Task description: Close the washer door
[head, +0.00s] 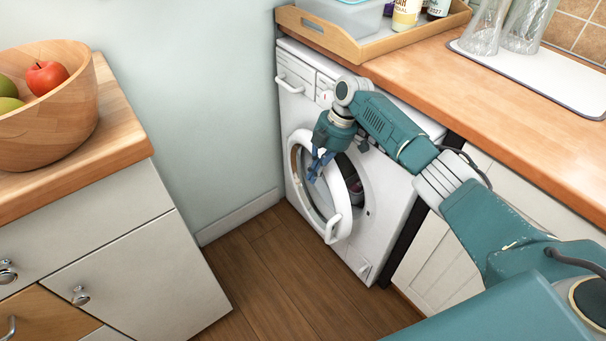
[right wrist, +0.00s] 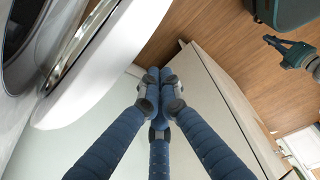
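The white washer (head: 372,245) stands under the wooden counter. Its round door (head: 340,213), a white ring with dark glass, stands partly open, swung out to the left. Its handle (head: 332,229) is at the lower right edge. Dark opening and something like laundry show behind it. My right gripper (head: 314,176) points down at the door's upper part, overlapping the glass. In the right wrist view its blue fingers (right wrist: 155,85) meet at the tips with nothing between them. The door rim (right wrist: 105,60) is close on the left, apart from the fingers. My left gripper (right wrist: 274,42) appears small at upper right; its opening is unclear.
A wooden tray (head: 350,45) with a container and bottles sits on the counter (head: 470,95). Glasses stand on a white mat (head: 570,85). At left, a cabinet (head: 140,270) carries a fruit bowl (head: 60,125). Wooden floor (head: 285,270) between is clear.

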